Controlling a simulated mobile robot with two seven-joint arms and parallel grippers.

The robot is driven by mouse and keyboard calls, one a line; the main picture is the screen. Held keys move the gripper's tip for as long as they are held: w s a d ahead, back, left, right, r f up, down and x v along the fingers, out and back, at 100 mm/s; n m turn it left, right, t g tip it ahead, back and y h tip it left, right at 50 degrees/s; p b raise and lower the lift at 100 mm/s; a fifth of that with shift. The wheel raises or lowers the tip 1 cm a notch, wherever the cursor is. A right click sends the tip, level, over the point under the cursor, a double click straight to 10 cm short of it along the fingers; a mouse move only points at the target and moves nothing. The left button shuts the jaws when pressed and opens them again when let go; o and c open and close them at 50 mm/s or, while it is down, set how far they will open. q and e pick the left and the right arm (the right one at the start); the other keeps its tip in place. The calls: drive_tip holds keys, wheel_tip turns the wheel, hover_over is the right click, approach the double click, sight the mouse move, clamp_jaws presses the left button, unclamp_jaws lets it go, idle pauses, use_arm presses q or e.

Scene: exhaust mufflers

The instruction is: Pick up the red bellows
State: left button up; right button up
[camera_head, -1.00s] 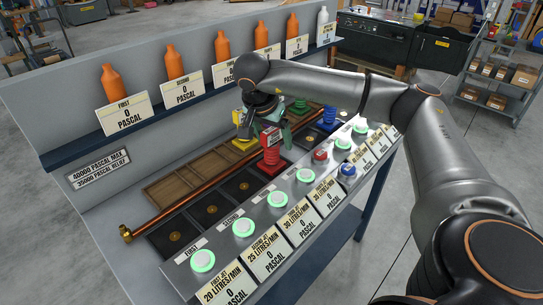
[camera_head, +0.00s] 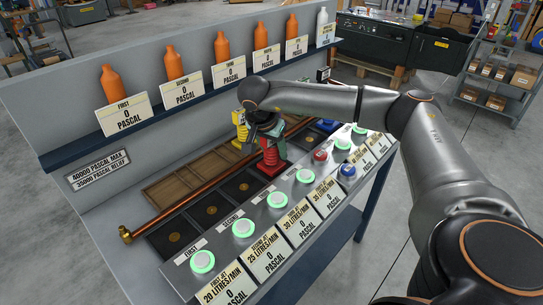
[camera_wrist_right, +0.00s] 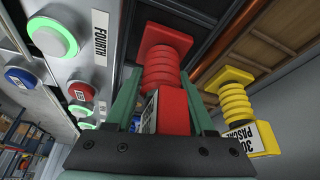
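The red bellows (camera_head: 271,160) stands upright on the bench, behind the row of lit buttons. In the right wrist view its ribbed red body (camera_wrist_right: 160,77) and red labelled block lie between my green fingers. My right gripper (camera_head: 270,140) is down at the top of the bellows. In the wrist view the gripper (camera_wrist_right: 158,85) has a finger on each side of the block; the right finger is close against it, and a gap shows at the left finger. Part of the block is hidden by the gripper. My left gripper is not in view.
A yellow bellows (camera_head: 240,140) stands close behind the gripper; it also shows in the wrist view (camera_wrist_right: 237,105). A blue bellows (camera_head: 328,123) stands farther right. Lit buttons (camera_head: 305,176) line the front. A copper pipe (camera_head: 190,200) runs along dark square pads.

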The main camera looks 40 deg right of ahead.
clamp_jaws()
drive_tip(key=shift+r, duration=0.1)
idle(0.5)
